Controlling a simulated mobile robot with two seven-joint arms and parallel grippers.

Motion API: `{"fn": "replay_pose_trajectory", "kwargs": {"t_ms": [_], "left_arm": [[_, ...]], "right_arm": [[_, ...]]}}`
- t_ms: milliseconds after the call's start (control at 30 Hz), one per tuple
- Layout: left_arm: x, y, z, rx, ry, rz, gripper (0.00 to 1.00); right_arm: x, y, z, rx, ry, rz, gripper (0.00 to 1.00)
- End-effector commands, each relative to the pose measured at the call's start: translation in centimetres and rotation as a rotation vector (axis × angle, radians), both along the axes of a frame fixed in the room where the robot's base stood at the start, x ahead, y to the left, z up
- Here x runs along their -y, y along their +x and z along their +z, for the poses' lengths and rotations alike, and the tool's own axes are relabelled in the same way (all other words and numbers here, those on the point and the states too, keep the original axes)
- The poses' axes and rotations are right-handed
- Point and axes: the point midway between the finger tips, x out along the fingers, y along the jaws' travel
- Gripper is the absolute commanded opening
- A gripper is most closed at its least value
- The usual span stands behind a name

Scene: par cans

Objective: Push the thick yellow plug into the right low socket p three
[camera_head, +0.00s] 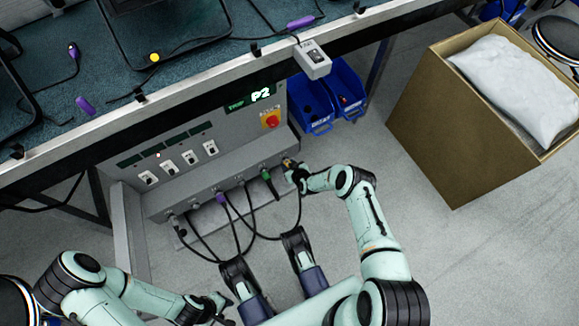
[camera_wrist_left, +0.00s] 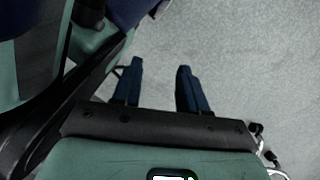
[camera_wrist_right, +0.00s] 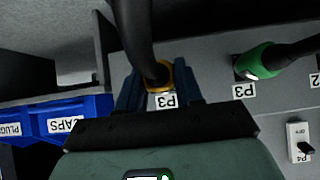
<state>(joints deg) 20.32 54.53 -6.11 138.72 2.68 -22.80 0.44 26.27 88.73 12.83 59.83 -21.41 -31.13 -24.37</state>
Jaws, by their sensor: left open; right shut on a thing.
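The thick yellow plug (camera_wrist_right: 160,75) with its black cable is between the fingers of my right gripper (camera_wrist_right: 160,92), which is shut on it. It sits at the panel above a P3 label (camera_wrist_right: 165,101); its face and the socket are hidden, so I cannot tell how deep it is. In the head view the plug (camera_head: 287,161) and my right gripper (camera_head: 295,172) are at the right end of the low socket row. My left gripper (camera_wrist_left: 158,78) is open and empty over the floor; it also shows in the head view (camera_head: 222,302).
A green plug (camera_wrist_right: 258,62) sits beside it at another P3 label. A purple plug (camera_head: 221,198) is further left. Black cables hang below the row. Blue bins (camera_head: 325,100) stand right of the panel, and a cardboard box (camera_head: 440,110) is on the right floor.

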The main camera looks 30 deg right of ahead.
Motion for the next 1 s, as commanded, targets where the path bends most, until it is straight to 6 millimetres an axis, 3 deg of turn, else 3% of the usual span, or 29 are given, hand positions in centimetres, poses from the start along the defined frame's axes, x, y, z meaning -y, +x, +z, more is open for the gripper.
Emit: {"fn": "replay_pose_trajectory", "kwargs": {"t_ms": [200,233,300,700,867,1000], "left_arm": [[0.0,0.0,0.0,0.000,0.000,0.000,0.43],[0.0,0.0,0.0,0.000,0.000,0.000,0.43],[0.0,0.0,0.0,0.000,0.000,0.000,0.43],[0.1,0.5,0.3,0.017,0.002,-0.002,0.43],[0.3,2.8,1.6,0.092,0.007,-0.010,0.43],[0.7,5.8,3.6,0.193,0.012,-0.020,0.43]], "right_arm": [[0.0,0.1,0.0,0.000,0.000,0.000,0.00],[0.0,0.1,0.0,0.000,0.000,0.000,0.42],[0.0,0.1,0.0,0.000,0.000,0.000,0.65],[0.0,-0.4,0.3,-0.003,0.002,0.001,0.65],[0.1,-1.9,1.8,-0.003,0.001,-0.001,0.65],[0.2,-3.9,3.7,-0.003,0.001,0.000,0.65]]}}
